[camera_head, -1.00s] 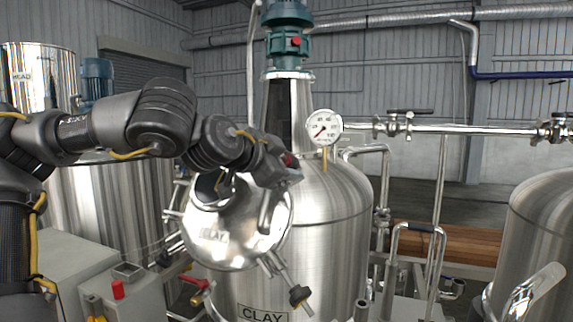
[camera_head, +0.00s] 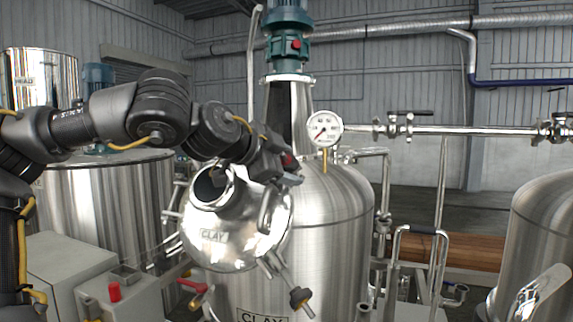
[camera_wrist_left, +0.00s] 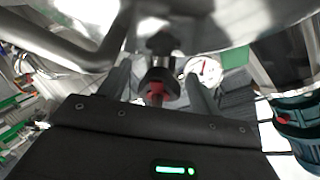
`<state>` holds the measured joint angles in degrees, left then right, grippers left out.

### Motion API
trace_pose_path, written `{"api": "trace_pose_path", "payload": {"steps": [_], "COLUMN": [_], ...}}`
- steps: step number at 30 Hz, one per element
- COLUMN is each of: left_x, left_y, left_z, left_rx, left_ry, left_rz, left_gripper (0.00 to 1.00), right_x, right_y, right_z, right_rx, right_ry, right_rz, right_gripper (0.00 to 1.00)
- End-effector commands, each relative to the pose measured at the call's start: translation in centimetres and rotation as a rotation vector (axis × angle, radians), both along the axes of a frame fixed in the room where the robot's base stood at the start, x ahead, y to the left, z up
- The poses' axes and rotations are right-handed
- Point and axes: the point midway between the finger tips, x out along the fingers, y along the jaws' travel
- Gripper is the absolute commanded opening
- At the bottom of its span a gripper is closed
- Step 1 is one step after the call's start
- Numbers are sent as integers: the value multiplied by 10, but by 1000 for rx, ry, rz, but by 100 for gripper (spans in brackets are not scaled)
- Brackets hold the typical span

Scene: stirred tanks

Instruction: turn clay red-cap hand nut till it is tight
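The steel tank marked CLAY (camera_head: 340,230) stands in the middle of the head view, with a round shiny CLAY cover (camera_head: 235,240) on its front. The red-cap hand nut (camera_wrist_left: 157,84) is dark with a red end and shows in the left wrist view. In the head view a bit of red shows at the gripper's end (camera_head: 289,161). My left gripper (camera_wrist_left: 158,86) is open, with one finger on each side of the nut and gaps visible. The arm hides the cover's upper right edge. My right gripper is not in view.
Another dark hand nut (camera_head: 299,297) hangs at the cover's lower right. A pressure gauge (camera_head: 325,128) stands behind the gripper, with a blue-green motor (camera_head: 287,40) above. Pipes (camera_head: 470,129) run to the right. A control box (camera_head: 125,285) with a red button stands lower left.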

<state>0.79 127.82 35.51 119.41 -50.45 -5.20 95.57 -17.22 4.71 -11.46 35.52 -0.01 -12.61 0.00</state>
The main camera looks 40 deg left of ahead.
Motion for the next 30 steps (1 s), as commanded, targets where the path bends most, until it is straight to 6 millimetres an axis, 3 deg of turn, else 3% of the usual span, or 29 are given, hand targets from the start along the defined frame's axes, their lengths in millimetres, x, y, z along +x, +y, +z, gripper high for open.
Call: {"api": "trace_pose_path", "payload": {"steps": [11,24,30], "left_x": [-6,-81,-98], "left_y": [0,1,1], "left_z": [1,27,36], "left_rx": [0,0,-1], "left_ry": [-2,-4,-1], "left_rz": [-1,1,0], "left_gripper": [64,64,64], "right_x": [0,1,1], "right_y": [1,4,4], "right_z": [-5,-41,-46], "right_rx": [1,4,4], "right_ry": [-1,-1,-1], "right_rz": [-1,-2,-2], "right_gripper": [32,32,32]}}
